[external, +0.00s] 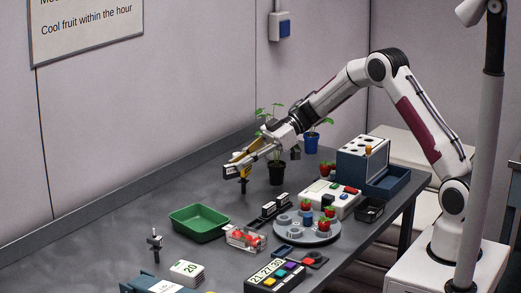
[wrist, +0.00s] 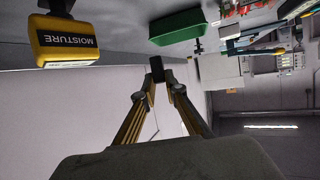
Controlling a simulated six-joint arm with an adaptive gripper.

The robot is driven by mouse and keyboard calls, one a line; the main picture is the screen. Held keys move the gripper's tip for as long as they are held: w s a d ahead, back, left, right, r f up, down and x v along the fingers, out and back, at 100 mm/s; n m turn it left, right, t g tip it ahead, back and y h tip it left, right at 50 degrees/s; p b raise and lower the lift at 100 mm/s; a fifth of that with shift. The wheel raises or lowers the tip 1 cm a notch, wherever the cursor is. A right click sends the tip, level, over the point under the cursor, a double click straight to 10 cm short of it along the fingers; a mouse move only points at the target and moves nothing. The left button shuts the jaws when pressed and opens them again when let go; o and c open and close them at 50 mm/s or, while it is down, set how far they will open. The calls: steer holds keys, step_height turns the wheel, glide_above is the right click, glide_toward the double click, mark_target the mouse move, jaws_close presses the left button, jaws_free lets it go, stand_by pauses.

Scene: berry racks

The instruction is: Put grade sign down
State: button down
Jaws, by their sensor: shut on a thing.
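My gripper (external: 238,171) is over the far left part of the table, its yellow-and-black fingers closed together. In the wrist view, the fingertips (wrist: 157,82) are shut on a small dark block (wrist: 166,73), which I take for the grade sign; its face is not readable there. In the external view, a small dark piece with a pale label (external: 231,173) shows at the fingertips, above the table. Two similar black signs with white faces (external: 276,204) stand in a dark rack in the middle of the table.
A yellow moisture meter (wrist: 66,42) is close beside the fingers in the wrist view. A green tray (external: 200,222) lies in front of my gripper. A potted plant (external: 277,172) stands behind it. A round grey tray with berries (external: 318,238) is at the right.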

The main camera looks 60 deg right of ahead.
steer(key=shift+f, duration=3.1)
steer(key=shift+f, duration=0.1)
steer(key=shift+f, duration=1.75)
steer(key=shift+f, duration=0.2)
steer(key=c, duration=2)
jaws_free()
steer(key=shift+c, duration=0.2)
